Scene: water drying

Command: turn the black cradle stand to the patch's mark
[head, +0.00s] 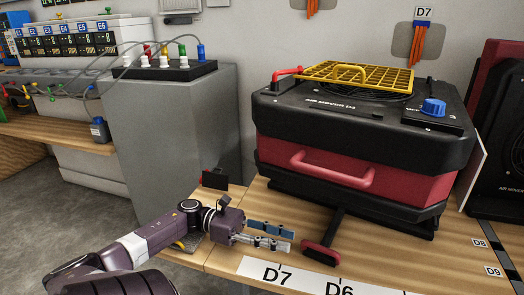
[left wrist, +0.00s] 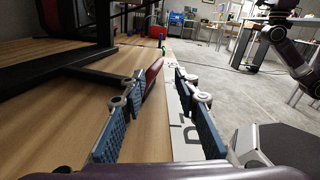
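The black cradle stand (head: 350,200) sits on the wooden bench under the red and black air mover (head: 350,150). A black bar (head: 328,228) runs forward from it to a red grip (head: 321,254) near the front edge. My left gripper (head: 291,238) is open and empty just left of the grip, its fingers pointing towards it. In the left wrist view the red grip (left wrist: 153,75) shows ahead, between the spread fingers (left wrist: 160,85). A white strip along the bench front carries the marks D7 (head: 279,275) and D6 (head: 340,290). My right gripper is not visible.
A second black unit (head: 505,130) stands at the right. A grey cabinet (head: 175,125) stands left of the bench. The wood right of the grip is clear.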

